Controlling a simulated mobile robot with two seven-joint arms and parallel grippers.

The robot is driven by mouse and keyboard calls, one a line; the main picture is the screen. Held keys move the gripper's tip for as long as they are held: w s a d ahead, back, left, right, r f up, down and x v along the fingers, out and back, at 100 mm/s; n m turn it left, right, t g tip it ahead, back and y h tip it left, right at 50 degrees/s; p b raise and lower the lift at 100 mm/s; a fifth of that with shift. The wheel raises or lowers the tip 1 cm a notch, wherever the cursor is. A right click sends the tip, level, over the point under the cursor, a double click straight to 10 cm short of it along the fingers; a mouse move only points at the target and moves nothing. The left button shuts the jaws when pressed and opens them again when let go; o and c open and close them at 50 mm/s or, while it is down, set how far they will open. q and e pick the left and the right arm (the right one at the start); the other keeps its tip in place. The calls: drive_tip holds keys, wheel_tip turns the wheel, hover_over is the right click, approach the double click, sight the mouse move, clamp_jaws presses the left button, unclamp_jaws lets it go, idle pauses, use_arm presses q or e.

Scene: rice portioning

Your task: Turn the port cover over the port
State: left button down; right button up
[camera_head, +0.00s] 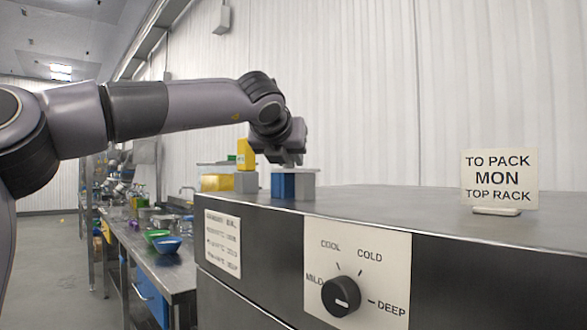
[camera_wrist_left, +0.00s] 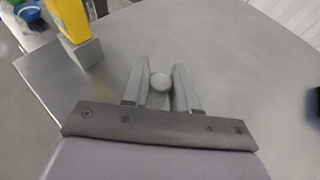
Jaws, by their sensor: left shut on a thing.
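My left gripper (camera_head: 294,172) reaches down to the metal cabinet top from the left. In the left wrist view its two grey fingers (camera_wrist_left: 159,76) are closed on the sides of a small round grey knob (camera_wrist_left: 160,83), which I take to be part of the port cover. What lies under the knob is hidden by the fingers and palm. In the head view a blue face (camera_head: 284,186) shows at the gripper's low end; I cannot tell what it belongs to. The port cannot be made out. My right gripper is not in view.
A yellow piece (camera_head: 245,154) on a grey block (camera_head: 245,182) stands close to the left of my gripper. A sign (camera_head: 499,178) stands at the right. The front has a black dial (camera_head: 341,296). The top between gripper and sign is clear. Bowls (camera_head: 167,245) stand on a lower counter.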

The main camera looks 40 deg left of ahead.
use_arm(q)
drive_tip(key=shift+s+a+n+g+y, duration=0.15)
drive_tip(key=shift+s+n+g+y, duration=0.4)
drive_tip(key=shift+n+y, duration=0.35)
drive_tip(key=shift+w, duration=0.1)
drive_tip(key=c, duration=0.9)
unclamp_jaws()
drive_tip(key=v, duration=0.7)
drive_tip(key=shift+b, duration=0.35)
